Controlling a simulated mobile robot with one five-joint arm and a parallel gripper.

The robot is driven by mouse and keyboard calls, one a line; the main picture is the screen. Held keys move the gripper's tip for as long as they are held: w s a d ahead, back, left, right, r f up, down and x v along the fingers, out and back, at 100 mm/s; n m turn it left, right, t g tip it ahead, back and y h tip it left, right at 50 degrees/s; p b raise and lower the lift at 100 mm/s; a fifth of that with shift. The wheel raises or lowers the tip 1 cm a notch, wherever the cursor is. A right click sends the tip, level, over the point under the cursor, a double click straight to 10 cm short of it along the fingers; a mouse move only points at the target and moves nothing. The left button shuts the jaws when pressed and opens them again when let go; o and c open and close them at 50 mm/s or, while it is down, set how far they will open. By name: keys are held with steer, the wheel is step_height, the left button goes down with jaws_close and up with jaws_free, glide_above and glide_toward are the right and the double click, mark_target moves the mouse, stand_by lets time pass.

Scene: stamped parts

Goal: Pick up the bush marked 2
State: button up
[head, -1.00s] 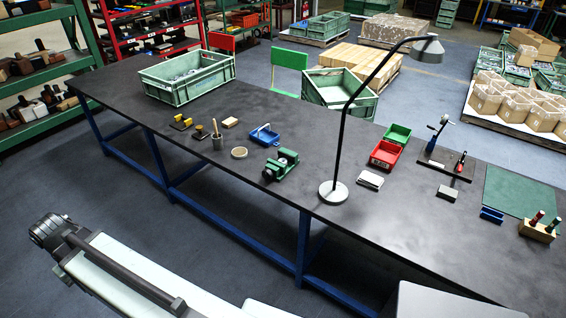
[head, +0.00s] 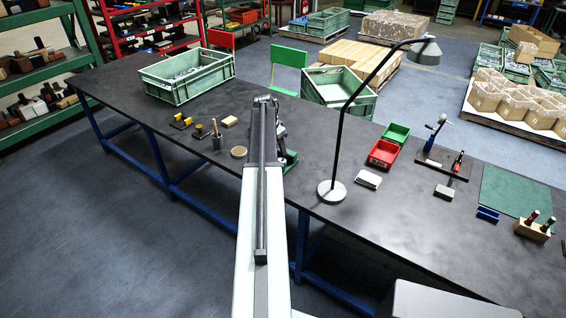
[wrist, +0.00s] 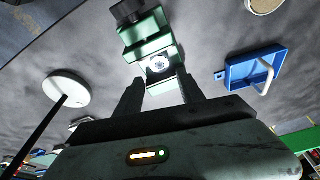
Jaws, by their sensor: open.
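In the wrist view a small round metal ring (wrist: 159,66), which looks like a bush, sits at the green vise (wrist: 140,38). I cannot read a mark on it. My gripper (wrist: 160,82) is open. Its two dark fingers point toward the vise, one to each side below the ring, with nothing held between them. I cannot tell how far the fingertips are from the ring. In the head view my arm covers most of the vise (head: 291,158), and my fingers cannot be made out.
A blue tray (wrist: 243,73) with a pale handle lies right of the vise in the wrist view. The lamp base (head: 331,190) and its tall pole stand close by on the dark bench (head: 390,240). A green crate (head: 188,90), a red bin (head: 383,153) and a wooden-handled pot (head: 216,142) are farther off.

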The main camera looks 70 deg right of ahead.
mark_target(282, 158)
steer(key=b+x, duration=0.7)
steer(key=shift+s+f, duration=0.1)
steer(key=shift+f, duration=0.35)
steer(key=shift+r, duration=0.15)
jaws_close()
